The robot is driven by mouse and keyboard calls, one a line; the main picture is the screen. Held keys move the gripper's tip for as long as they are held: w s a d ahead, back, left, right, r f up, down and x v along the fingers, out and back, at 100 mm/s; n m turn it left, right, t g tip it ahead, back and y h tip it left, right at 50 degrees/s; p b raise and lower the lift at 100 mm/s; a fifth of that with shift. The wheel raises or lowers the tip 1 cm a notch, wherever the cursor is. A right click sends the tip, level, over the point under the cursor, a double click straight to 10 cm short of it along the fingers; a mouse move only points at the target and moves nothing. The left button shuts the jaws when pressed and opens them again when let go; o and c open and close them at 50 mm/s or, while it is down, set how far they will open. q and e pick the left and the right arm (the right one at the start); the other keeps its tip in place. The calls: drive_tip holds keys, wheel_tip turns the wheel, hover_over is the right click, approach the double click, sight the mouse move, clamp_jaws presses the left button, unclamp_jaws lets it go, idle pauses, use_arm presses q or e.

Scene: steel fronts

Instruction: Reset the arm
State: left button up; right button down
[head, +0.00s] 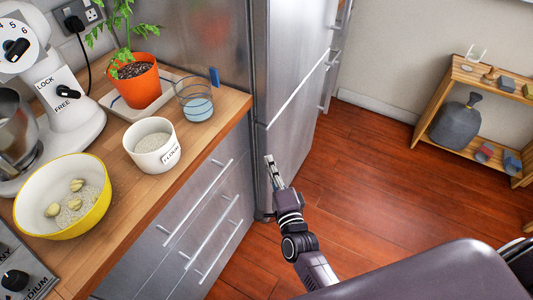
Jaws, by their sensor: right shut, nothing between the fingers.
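My right arm reaches up from the bottom of the head view. Its gripper (270,171) is shut and empty. In the picture it shows in front of the lower edge of the steel fridge (291,75), near the end of the counter's drawer fronts. I cannot tell whether it touches the steel. My left gripper is not in view.
The wooden counter (117,180) at left holds a yellow bowl (88,232), a white canister (152,148), a glass with blue liquid (196,103), an orange plant pot (136,85) and a white mixer (68,119). A wooden shelf (440,87) stands right. Floor between is clear.

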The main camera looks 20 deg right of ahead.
drive_tip(key=s+f+n+g+y, duration=0.1)
drive_tip(key=s+f+n+g, duration=0.25)
drive_tip(key=s+f, duration=0.45)
drive_tip(key=s+a+f+n+g, duration=0.1)
drive_tip(key=s+f+n+g, duration=0.2)
drive_tip(key=f, duration=0.9)
drive_tip(key=s+f+n+g+y, duration=0.1)
drive_tip(key=s+f+n+g, duration=0.1)
drive_tip(key=s+f+n, duration=0.6)
drive_tip(key=s+d+f+n+g, duration=0.2)
drive_tip(key=s+f, duration=0.3)
drive_tip(key=s, duration=0.4)
drive_tip(key=s+d+f+n+g+h, duration=0.1)
drive_tip(key=s+d+f+n+g, duration=0.1)
drive_tip(key=s+f, duration=0.4)
drive_tip(key=s+d+f+n+g+h, duration=0.1)
drive_tip(key=s+d+f+g, duration=0.3)
drive_tip(key=s, duration=0.9)
wheel_tip(320, 180, down, 2)
drive_tip(key=shift+d+f+n, duration=0.2)
drive_tip(key=shift+d+n, duration=0.3)
drive_tip(key=shift+n, duration=0.05)
